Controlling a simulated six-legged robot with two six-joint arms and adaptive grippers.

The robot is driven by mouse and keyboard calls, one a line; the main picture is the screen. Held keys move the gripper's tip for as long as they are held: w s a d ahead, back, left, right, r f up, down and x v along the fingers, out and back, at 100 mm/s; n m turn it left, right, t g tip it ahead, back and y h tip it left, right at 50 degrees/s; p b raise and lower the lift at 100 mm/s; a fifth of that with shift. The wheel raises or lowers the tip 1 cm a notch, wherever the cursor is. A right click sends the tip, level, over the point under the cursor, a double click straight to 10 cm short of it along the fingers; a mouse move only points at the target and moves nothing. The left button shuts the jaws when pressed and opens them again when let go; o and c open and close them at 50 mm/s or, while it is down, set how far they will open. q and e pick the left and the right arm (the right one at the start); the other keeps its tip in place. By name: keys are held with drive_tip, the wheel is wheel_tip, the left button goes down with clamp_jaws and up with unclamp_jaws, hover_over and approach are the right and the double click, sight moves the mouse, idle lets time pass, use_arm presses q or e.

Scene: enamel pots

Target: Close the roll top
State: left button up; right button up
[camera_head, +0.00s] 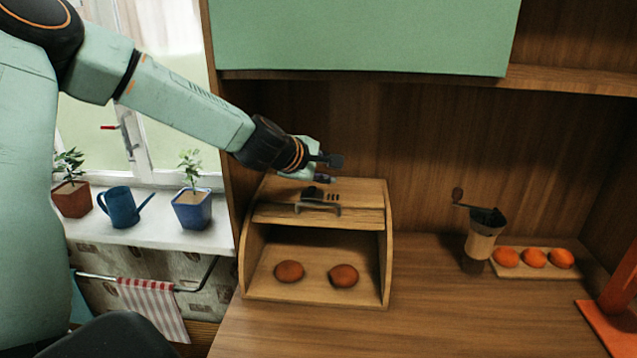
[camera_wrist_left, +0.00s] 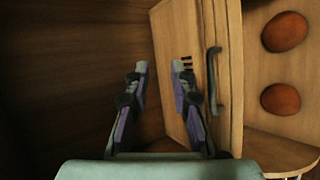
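The wooden bread box (camera_head: 386,245) stands on the counter with its front open. Its roll top (camera_head: 275,213) is up, at the top of the opening, with a dark handle (camera_head: 318,207) on its front. Two brown rolls, a left one (camera_head: 289,271) and a right one (camera_head: 343,275), lie inside. My left gripper (camera_head: 330,168) is above the box top, behind the handle. In the left wrist view its two fingers (camera_wrist_left: 158,75) are apart with nothing between them, and the handle (camera_wrist_left: 213,80) is to their right, outside them. My right gripper is not in view.
A coffee grinder (camera_head: 483,235) and a board (camera_head: 535,270) with orange fruits stand to the right. A green cabinet door (camera_head: 365,35) hangs above. Window-sill plants and a blue watering can (camera_head: 122,207) are left. The counter (camera_head: 430,320) in front is clear.

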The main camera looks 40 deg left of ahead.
use_arm(q)
drive_tip(key=d+r+m, duration=0.1)
drive_tip(key=d+m, duration=0.1)
drive_tip(key=w+d+m+g+h+p, duration=0.1)
drive_tip(key=m, duration=0.2)
drive_tip(key=d+r+m+g, duration=0.1)
drive_tip(key=d+m, duration=0.1)
drive_tip(key=shift+w+d+r+m+h, duration=0.2)
drive_tip(key=shift+d+r+m+h, duration=0.1)
drive_tip(key=shift+m+h, duration=0.1)
clamp_jaws()
drive_tip(key=m+g+y+p, duration=0.3)
drive_tip(key=m+g+y, duration=0.2)
drive_tip(key=m, duration=0.1)
hover_over(318, 213)
wheel_tip(318, 213, down, 10)
drive_tip(key=shift+s+d+r, duration=0.1)
drive_tip(key=shift+d, duration=0.05)
